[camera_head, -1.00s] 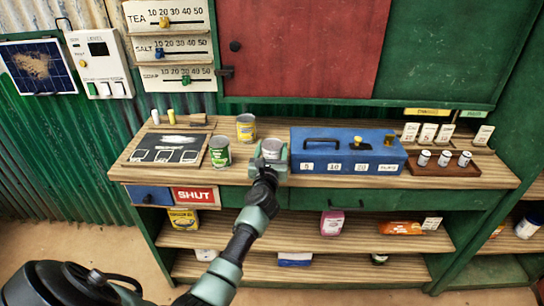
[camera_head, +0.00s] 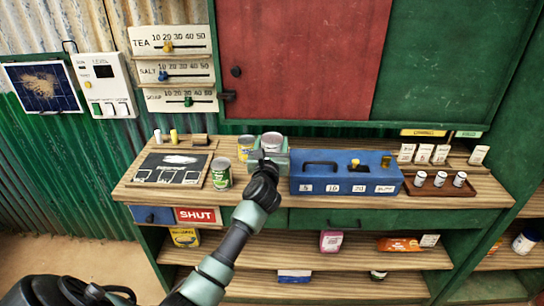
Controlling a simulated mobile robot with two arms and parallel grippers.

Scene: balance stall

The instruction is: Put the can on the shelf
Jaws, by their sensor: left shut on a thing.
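My left gripper (camera_head: 270,158) is shut on a can (camera_head: 272,139) with a grey top, upright above the back of the wooden counter (camera_head: 270,198). The gripper hides most of its side. A green-labelled can (camera_head: 221,174) stands nearer the front left. Below the counter are an upper shelf (camera_head: 280,250) and a lower shelf (camera_head: 250,285), both wooden. My right gripper is not in view.
A blue box (camera_head: 345,185) with a handle stands right of the gripper. A chalkboard (camera_head: 170,169) lies at the left. A tray (camera_head: 440,189) with small white-topped jars is at the right. The upper shelf holds a yellow tin (camera_head: 184,237), a pink pack (camera_head: 331,241) and an orange pack (camera_head: 398,245), with bare wood between.

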